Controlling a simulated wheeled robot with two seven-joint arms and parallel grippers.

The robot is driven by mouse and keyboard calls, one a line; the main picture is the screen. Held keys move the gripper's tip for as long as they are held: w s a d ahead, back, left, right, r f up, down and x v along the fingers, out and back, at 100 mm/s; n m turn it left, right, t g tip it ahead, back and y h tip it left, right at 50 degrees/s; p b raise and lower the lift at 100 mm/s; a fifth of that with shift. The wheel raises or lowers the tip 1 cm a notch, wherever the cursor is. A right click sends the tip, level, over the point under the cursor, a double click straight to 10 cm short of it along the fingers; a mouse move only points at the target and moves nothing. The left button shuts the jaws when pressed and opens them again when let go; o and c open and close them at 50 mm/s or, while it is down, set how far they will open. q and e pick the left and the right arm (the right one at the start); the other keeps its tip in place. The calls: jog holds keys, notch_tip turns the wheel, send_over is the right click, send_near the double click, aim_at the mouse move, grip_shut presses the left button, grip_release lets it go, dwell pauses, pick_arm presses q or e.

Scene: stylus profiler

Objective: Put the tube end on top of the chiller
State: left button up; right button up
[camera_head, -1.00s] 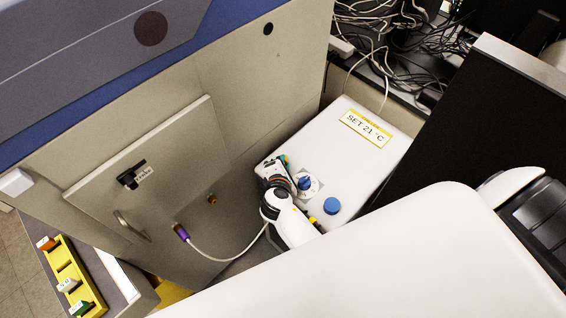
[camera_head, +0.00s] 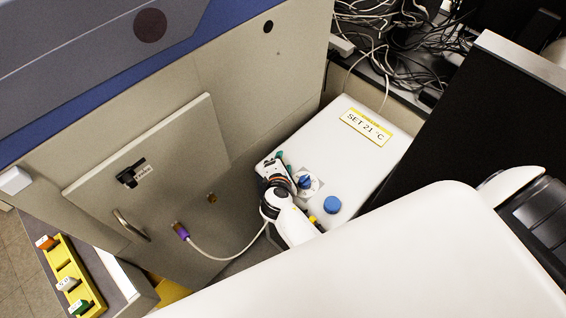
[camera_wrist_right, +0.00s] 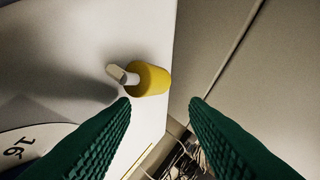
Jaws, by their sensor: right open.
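The chiller (camera_head: 362,178) is the white box with a "SET 21 °C" label. My right gripper (camera_head: 281,161) is over its left end, fingers apart. In the right wrist view, the green fingers of my right gripper (camera_wrist_right: 160,104) are open with nothing between the tips. Just past the left fingertip is a yellow cylinder with a pale stub (camera_wrist_right: 152,79), seemingly the tube end, against the white chiller top (camera_wrist_right: 100,30). I cannot tell whether it touches the top. A purple connector (camera_head: 181,231) with a white hose is on the cabinet front. My left gripper is out of view.
A blue knob on a dial (camera_head: 304,182) and a blue cap (camera_head: 332,205) stand on the chiller top. The tall cabinet (camera_head: 250,90) is close on the left, with a brass port (camera_head: 212,198). Tangled cables (camera_head: 395,50) lie behind. A yellow rack (camera_head: 75,275) is at lower left.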

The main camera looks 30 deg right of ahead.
jog(key=s+r+p, duration=0.1)
jog(key=s+a+r+p, duration=0.1)
jog(key=r+p, duration=0.1)
jog(key=s+a+r+p, duration=0.1)
jog(key=r, duration=0.1)
jog(key=shift+s+a+p, duration=0.15)
jog(key=shift+s+p, duration=0.05)
jog(key=shift+p, duration=0.2)
pick_arm(q)
jog(key=shift+r+p, duration=0.45)
jog(key=shift+r, duration=2.4)
pick_arm(e)
jog(key=shift+v, duration=0.75)
jog(key=shift+r, duration=0.1)
